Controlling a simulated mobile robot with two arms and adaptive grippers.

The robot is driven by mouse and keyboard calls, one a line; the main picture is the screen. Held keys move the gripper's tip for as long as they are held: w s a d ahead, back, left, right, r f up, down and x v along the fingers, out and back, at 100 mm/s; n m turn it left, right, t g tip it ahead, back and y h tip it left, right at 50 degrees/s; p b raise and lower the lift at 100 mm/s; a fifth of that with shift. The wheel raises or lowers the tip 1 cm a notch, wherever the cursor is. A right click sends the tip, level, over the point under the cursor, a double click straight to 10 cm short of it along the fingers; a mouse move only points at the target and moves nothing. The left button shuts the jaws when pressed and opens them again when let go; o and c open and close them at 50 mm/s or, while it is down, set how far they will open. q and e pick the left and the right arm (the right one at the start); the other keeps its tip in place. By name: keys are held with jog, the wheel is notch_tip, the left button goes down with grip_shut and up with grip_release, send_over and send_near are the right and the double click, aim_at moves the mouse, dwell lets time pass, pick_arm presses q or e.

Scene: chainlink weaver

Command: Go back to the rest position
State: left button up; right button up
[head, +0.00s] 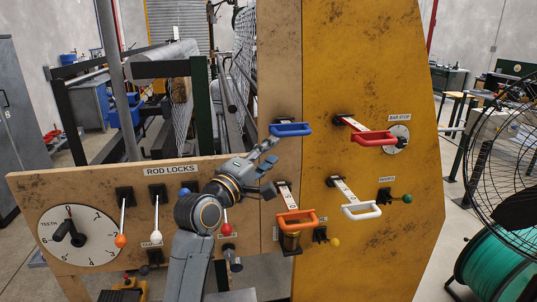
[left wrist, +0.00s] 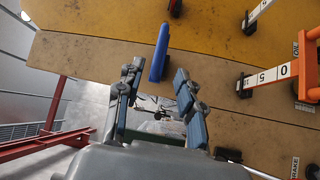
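My left gripper (head: 268,166) is in front of the wooden control panel (head: 400,240), just below and left of the blue handle (head: 291,130). Its two fingers are apart and nothing is between them. In the left wrist view the open gripper (left wrist: 158,95) points at the panel, with the blue handle (left wrist: 160,50) ahead of the fingertips and apart from them. My right gripper is not in view.
A red handle (head: 372,137), a white handle (head: 361,211) and an orange handle (head: 297,217) stick out from the panel. Ball-tipped levers, including an orange one (head: 121,240), and a numbered dial (head: 80,236) are at left. A green wire spool (head: 497,265) stands at right.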

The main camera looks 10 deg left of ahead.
pick_arm(q)
jog(key=s+a+f+m+g+y, duration=0.2)
jog(key=s+f, duration=0.3)
jog(key=f, duration=0.5)
jog(key=s+a+f+m+g+y, duration=0.1)
jog(key=s+a+f+m+g, duration=0.15)
jog(key=s+f, duration=0.5)
jog(key=s+a+f+m+g+y, duration=0.2)
jog(key=s+f+g, duration=0.15)
jog(key=f, duration=0.85)
jog(key=s+a+f+m+g+y, duration=0.15)
jog(key=s+f, duration=0.25)
jog(key=s, duration=0.4)
jog(key=s+a+f+m+g+y, duration=0.1)
jog(key=s+a+f+m+g, duration=0.15)
jog(key=s, duration=0.55)
jog(key=s+a+f+m+g+y, duration=0.1)
jog(key=s+a+f+m+g, duration=0.2)
jog(key=s, duration=0.6)
notch_tip(320, 180, down, 28)
jog(key=s+b, duration=0.1)
jog(key=s+a+f+g+b, duration=0.1)
jog(key=s+a+f, duration=0.1)
jog(key=s+f, duration=1.5)
jog(key=shift+s+a+f+b, duration=0.25)
jog(key=shift+a+f+b, duration=0.05)
jog(key=shift+f, duration=0.35)
